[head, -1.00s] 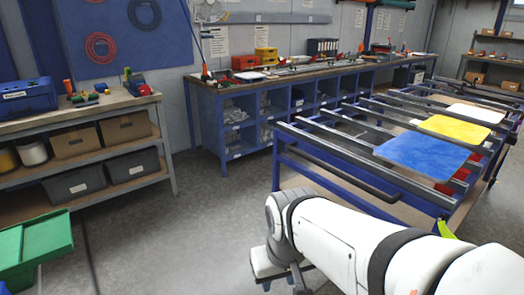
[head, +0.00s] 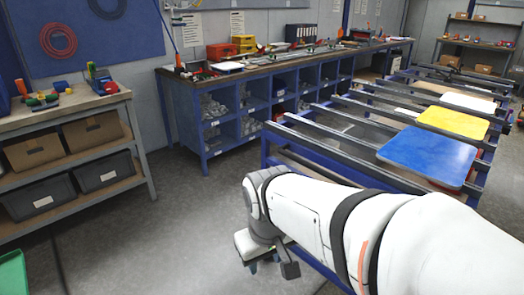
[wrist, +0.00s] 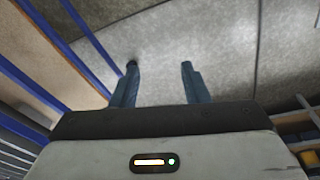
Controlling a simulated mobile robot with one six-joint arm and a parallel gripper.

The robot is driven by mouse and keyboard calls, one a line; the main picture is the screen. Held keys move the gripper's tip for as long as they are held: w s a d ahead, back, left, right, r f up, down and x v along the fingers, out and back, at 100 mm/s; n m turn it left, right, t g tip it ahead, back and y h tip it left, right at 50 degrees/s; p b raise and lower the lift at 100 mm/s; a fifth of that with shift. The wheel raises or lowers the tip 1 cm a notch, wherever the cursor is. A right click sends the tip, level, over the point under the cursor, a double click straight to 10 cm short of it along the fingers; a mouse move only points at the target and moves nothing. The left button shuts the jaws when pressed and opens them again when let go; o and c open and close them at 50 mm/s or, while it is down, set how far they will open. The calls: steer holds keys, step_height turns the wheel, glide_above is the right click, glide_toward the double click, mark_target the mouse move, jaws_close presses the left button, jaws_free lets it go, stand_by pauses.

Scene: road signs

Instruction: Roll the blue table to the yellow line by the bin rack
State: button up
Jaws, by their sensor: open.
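The blue table (head: 298,158) stands at the right in the head view, a blue frame with dark rails across its top. A blue panel (head: 427,158), a yellow panel (head: 453,122) and a white panel (head: 468,102) lie on it. My arm crosses in front of its near side. My gripper (wrist: 158,68) is open and empty in the wrist view, pointing down over bare grey floor. Blue bars (wrist: 88,45), likely the table's frame, run left of the fingers, apart from them. In the head view the fingers are mostly hidden. No yellow line shows.
A shelf unit (head: 140,150) with cardboard boxes (head: 92,133) and dark bins (head: 103,172) stands at left. A blue cubby bench (head: 188,125) runs along the back wall. Part of a green bin (head: 12,272) shows at lower left. The floor (head: 170,235) between is clear.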

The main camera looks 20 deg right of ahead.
steer(key=w+d+n+g+h+p, duration=0.2)
steer(key=w+d+n+g+h, duration=0.1)
steer(key=w+d+n, duration=0.3)
steer(key=n+h+p, duration=0.6)
steer(key=n+h, duration=0.7)
steer(key=n, duration=1.7)
glide_toward(333, 178)
steer(key=d, duration=0.3)
steer(key=shift+t, duration=0.4)
steer(key=d, duration=0.2)
steer(key=d+f, duration=0.1)
steer(key=d, duration=0.2)
steer(key=d+f, duration=0.1)
steer(key=d, duration=0.1)
steer(key=shift+w+d+p, duration=0.1)
steer(key=shift+d+p, duration=0.2)
steer(key=shift+p, duration=0.1)
steer(key=shift+c, duration=0.5)
jaws_close()
